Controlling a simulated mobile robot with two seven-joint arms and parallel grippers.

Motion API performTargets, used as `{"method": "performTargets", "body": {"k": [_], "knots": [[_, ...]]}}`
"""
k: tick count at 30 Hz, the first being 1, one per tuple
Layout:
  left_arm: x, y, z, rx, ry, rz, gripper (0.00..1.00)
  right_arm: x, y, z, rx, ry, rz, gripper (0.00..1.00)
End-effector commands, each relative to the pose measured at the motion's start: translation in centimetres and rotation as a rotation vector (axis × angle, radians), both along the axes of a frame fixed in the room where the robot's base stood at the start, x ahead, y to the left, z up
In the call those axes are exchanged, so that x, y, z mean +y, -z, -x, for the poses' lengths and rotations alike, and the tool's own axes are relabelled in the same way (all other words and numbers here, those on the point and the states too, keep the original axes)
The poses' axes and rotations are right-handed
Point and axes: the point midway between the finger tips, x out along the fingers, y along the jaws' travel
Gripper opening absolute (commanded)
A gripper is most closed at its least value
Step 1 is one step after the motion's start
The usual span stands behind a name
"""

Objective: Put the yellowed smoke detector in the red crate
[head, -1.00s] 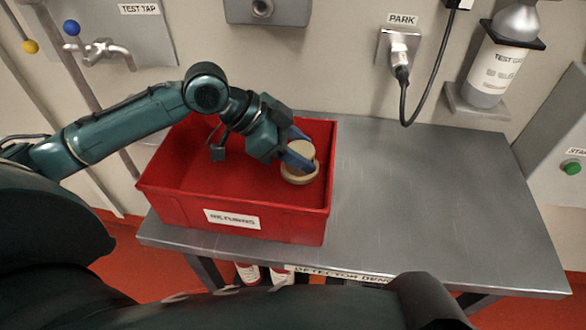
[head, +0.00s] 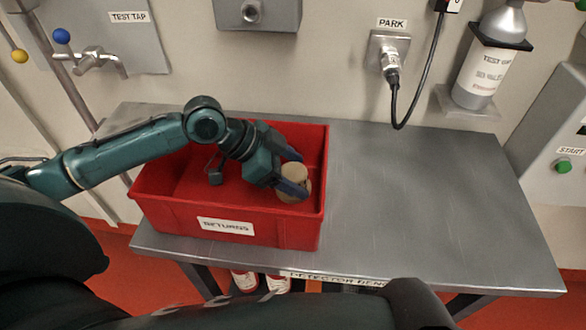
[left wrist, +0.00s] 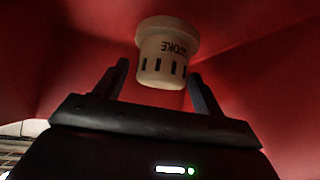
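The yellowed smoke detector (head: 296,180) is a cream, round, stepped body. It is inside the red crate (head: 173,211) at its right end, close to the right wall. In the left wrist view the detector (left wrist: 163,52) shows dark slots and printed lettering, with red crate walls behind it. My left gripper (head: 292,172) reaches down into the crate at the detector. Its two fingers (left wrist: 160,80) are spread, one on each side of the detector, with a visible gap beside it. Whether the detector rests on the crate floor is hidden. My right gripper is not in view.
The crate carries a RETURNS label and stands on the left of a grey metal bench (head: 430,200). The bench right of the crate is clear. A PARK socket (head: 390,62) with a cable and a bottle (head: 487,70) are on the wall behind.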

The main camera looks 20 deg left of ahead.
Motion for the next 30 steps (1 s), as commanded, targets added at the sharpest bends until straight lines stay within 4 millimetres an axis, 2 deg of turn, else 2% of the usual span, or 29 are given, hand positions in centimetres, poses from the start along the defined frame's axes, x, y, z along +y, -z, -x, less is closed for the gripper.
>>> {"method": "performTargets", "body": {"k": [7,11,22,30], "knots": [[0.0,-0.2,0.0,-0.002,0.000,0.000,0.69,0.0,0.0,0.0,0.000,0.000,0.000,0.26],[0.8,-1.0,0.3,-0.001,-0.002,-0.002,0.69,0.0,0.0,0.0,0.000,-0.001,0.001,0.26],[5.8,-6.3,2.7,0.000,-0.004,-0.005,0.69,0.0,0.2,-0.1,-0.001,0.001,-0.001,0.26],[7.5,-8.4,3.7,0.000,-0.001,-0.001,0.69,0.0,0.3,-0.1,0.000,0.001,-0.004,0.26]]}}
